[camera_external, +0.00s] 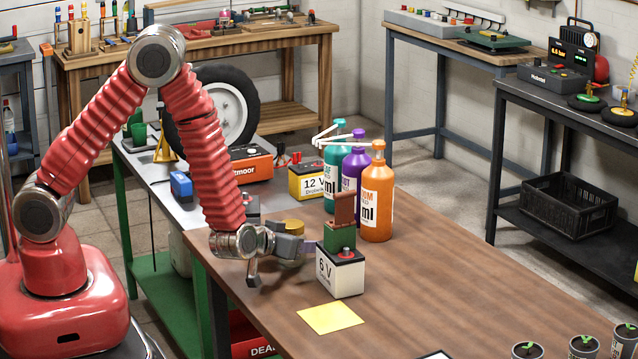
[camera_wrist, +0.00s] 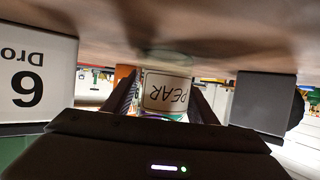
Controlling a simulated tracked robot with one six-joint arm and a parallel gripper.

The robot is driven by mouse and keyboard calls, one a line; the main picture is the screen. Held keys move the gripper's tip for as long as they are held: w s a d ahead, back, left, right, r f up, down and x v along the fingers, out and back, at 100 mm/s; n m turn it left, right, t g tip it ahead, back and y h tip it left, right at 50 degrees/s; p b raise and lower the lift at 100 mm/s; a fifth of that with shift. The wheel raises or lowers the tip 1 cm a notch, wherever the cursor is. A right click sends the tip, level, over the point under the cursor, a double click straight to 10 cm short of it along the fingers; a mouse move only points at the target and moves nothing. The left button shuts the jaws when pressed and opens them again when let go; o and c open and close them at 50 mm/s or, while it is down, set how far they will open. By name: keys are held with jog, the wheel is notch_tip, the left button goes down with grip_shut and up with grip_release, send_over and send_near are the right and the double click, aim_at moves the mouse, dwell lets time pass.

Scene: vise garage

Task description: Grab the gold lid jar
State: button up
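The jar shows its gold lid (camera_external: 293,227) in the external view, just behind my gripper (camera_external: 292,247), which hides most of its body. In the wrist view, which is upside down, a clear jar (camera_wrist: 166,92) with a white label reading "PEAR" stands on the table between my two dark fingers (camera_wrist: 166,100). The fingers are apart, one on each side of the jar. Whether they touch it I cannot tell. Its lid is not clearly seen in the wrist view.
A white 6 V battery (camera_external: 340,275) stands close beside my gripper; it fills the left of the wrist view (camera_wrist: 36,82). A yellow sheet (camera_external: 331,318) lies in front.

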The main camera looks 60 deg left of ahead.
jog(key=c, duration=0.8)
jog(key=shift+o, duration=0.2)
jog(key=shift+r, duration=0.1)
notch_tip(320, 180, up, 10)
dwell(0.8)
